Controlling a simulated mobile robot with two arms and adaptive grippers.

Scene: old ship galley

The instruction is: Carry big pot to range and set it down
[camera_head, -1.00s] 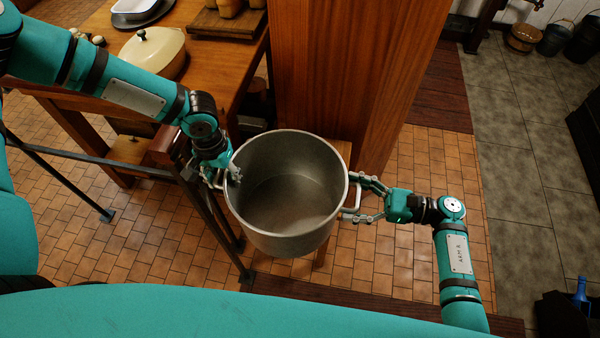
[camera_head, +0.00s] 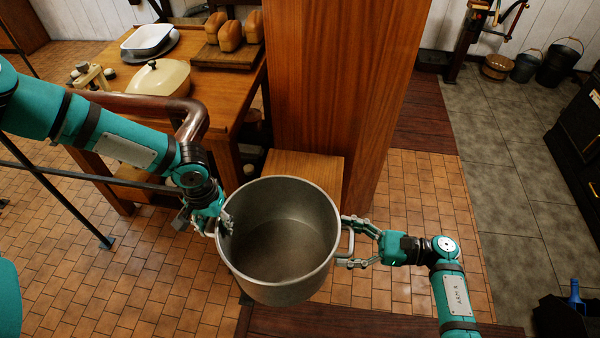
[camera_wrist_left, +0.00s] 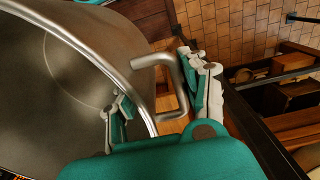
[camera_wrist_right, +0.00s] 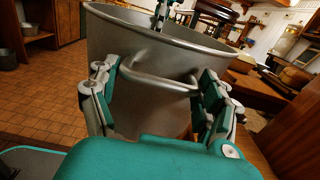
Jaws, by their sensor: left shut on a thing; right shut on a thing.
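The big pot (camera_head: 279,235) is a plain grey metal pot, open at the top and empty inside. It hangs upright between my two grippers, in front of a wooden pillar. My left gripper (camera_head: 215,226) is shut at the pot's left side handle. In the left wrist view one finger lies inside the rim and the other outside the handle (camera_wrist_left: 178,85). My right gripper (camera_head: 354,243) is shut at the right side handle. The right wrist view shows that handle (camera_wrist_right: 158,82) between the fingers. The pot's underside is hidden. I cannot identify the range in these views.
The wooden pillar (camera_head: 345,90) and a low wooden block (camera_head: 305,167) stand just behind the pot. A table (camera_head: 225,85) with a lidded dish (camera_head: 157,78) and bread loaves stands at the left. A metal rail (camera_head: 90,172) runs below it.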

